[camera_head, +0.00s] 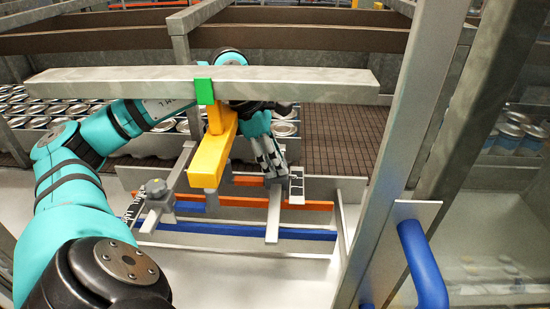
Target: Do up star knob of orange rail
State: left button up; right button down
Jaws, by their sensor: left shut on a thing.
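The orange rail (240,202) runs level across the lower middle, just above a blue rail (240,230). A grey clamp bracket (273,218) crosses both rails below my left gripper. My left gripper (273,170) points down at the top of this bracket, its dark fingers shut on the star knob there. The fingers hide most of that knob, so its tightness cannot be told. A second grey star knob (157,188) stands uncovered on another bracket to the left. My right gripper is not in view.
A grey beam (110,82) spans above the rails, with a green clip and a yellow post (212,157) hanging close left of my gripper. A grey upright (415,120) and blue handle (424,265) stand right. Cans (18,110) fill the conveyor at left.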

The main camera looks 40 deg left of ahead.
pick_arm(q)
jog(key=o, duration=1.2)
jog(key=v, duration=1.2)
